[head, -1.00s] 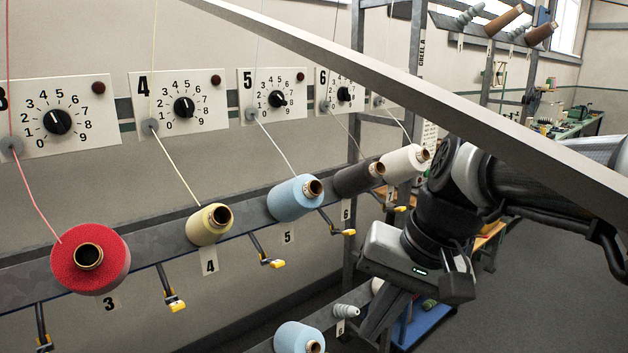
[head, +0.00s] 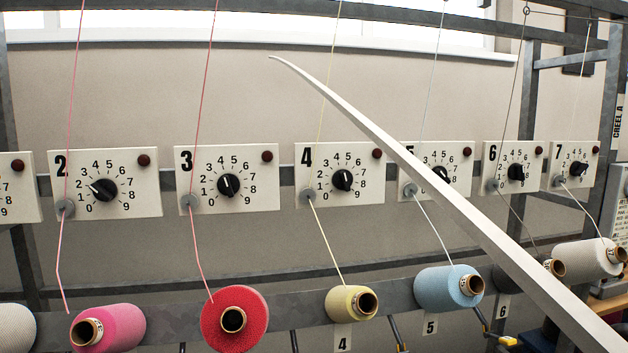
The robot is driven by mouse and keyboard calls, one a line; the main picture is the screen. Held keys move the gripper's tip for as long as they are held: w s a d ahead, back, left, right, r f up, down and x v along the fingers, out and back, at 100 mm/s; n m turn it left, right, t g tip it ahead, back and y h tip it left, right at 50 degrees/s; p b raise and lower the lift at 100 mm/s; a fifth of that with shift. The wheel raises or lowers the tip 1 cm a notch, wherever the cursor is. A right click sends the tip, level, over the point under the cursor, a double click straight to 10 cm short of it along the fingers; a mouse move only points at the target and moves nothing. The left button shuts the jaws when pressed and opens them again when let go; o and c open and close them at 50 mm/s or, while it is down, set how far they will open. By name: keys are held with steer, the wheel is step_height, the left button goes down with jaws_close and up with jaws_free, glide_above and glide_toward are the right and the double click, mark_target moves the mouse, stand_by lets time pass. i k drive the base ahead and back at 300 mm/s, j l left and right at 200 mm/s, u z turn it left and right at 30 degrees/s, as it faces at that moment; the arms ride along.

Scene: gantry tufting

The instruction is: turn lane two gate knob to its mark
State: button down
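The lane two panel (head: 135,203) is a white plate at the left of the head view, marked 2, with a dial numbered 0 to 9. Its black gate knob (head: 104,190) sits in the middle, with its pale pointer line toward the left, near 1 and 2. I cannot make out a separate target mark on the dial. A dark red button or lamp (head: 144,160) is at the panel's upper right. A pink thread runs down past the panel's left side through a grey disc (head: 65,208). My gripper is not in view.
Similar panels stand in a row, including lane three (head: 262,200) and lane four (head: 370,193). Below, a rail (head: 290,304) carries yarn cones, including pink (head: 118,324) and red (head: 250,308). A long pale bar (head: 450,210) crosses the right half, hiding part of lane five.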

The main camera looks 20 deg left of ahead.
mark_target(105, 190)
steer(key=k+l+u, duration=0.1)
steer(key=u, duration=1.8)
